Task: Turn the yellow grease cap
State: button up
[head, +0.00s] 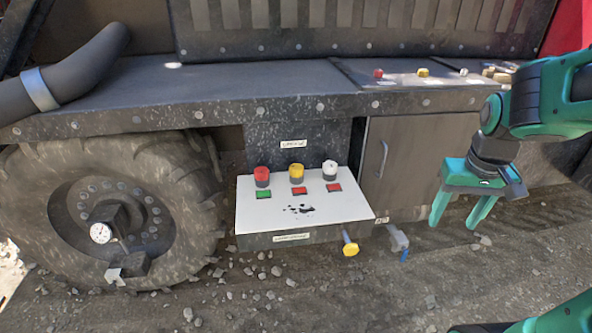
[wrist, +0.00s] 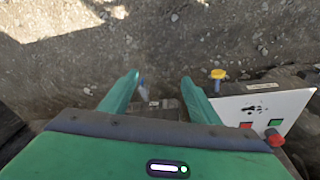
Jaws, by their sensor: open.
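A yellow cap (head: 296,172) stands upright on the white panel (head: 260,220), between a red cap (head: 261,176) and a white cap (head: 330,169). Another yellow knob (head: 350,249) sits on a stem below the panel's front right edge; it also shows in the wrist view (wrist: 218,74). A small yellow cap (head: 423,72) lies on the ledge. I cannot tell which is the grease cap. My gripper (head: 453,225) is open and empty, right of the panel and apart from all of them. In the wrist view its fingers (wrist: 160,78) point at the ground.
A green and two red squares mark the panel behind its front edge. A blue-tipped lever (head: 402,248) hangs between the panel and my gripper. A cabinet door (head: 400,165) stands behind. A big tyre (head: 110,210) is on the left. Gravel ground in front is open.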

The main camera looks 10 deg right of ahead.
jog(key=w+a+f+n+t, duration=0.2)
jog(key=w+a+f+n, duration=0.1)
jog(key=w, duration=0.4)
jog(key=n+t+y, duration=0.6)
jog(key=t, duration=0.2)
send_near(299, 168)
jog(key=shift+s+d+f, duration=0.25)
jog(key=shift+s+f, duration=0.1)
jog(key=shift+f, duration=0.2)
jog(key=shift+w+a+y, duration=0.3)
jog(key=shift+w+a, duration=0.05)
jog(key=shift+w, duration=0.1)
jog(key=x, duration=1)
jog(key=shift+w+a+r, duration=0.1)
jog(key=shift+w+r, duration=0.1)
jog(key=shift+w, duration=0.3)
jog(key=c, duration=1.1)
jog(key=shift+o, duration=0.2)
jog(key=shift+t, duration=0.3)
